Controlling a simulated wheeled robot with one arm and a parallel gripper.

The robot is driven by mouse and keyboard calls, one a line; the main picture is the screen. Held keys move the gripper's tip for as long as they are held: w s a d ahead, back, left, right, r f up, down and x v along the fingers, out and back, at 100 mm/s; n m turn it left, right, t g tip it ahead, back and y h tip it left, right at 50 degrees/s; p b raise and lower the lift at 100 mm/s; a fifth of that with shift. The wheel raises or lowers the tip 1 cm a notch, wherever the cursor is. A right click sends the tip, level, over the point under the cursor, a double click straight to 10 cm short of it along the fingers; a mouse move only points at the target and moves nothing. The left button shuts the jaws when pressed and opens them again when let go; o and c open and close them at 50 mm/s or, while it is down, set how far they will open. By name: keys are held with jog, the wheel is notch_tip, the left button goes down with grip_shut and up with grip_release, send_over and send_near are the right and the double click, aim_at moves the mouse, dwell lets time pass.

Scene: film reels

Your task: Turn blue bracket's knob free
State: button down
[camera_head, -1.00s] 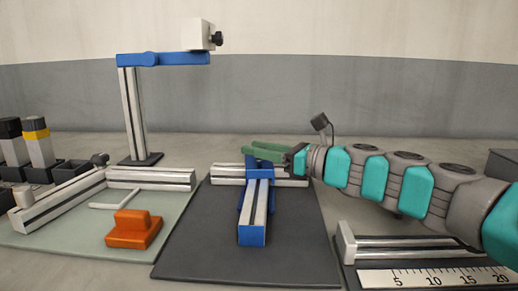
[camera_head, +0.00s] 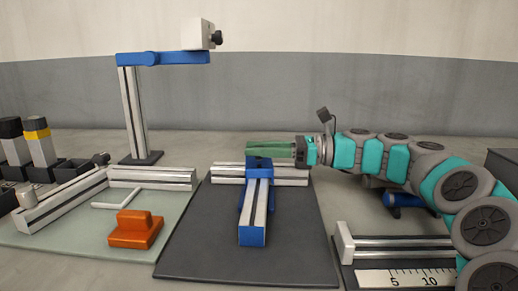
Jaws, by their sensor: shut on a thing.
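The blue bracket (camera_head: 258,163) sits where two silver rails meet in a T on the dark mat (camera_head: 195,245). One rail (camera_head: 291,173) runs across the back and the other (camera_head: 261,200), with a blue end, points toward me. My gripper (camera_head: 252,149) reaches in from the right, its green fingers lying level just above and behind the bracket. The fingers are shut on the bracket's knob, which is mostly hidden by them.
An orange block (camera_head: 135,229) and a white hex key (camera_head: 117,199) lie on the pale mat at left. A post with a blue arm (camera_head: 180,58) stands behind. A ruler fixture (camera_head: 400,243) is at front right, and a blue part (camera_head: 405,199) lies under my arm.

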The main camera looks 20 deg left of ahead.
jog(key=shift+n+g, duration=0.3)
jog(key=shift+g, duration=0.2)
jog(key=c, duration=0.5)
grip_release()
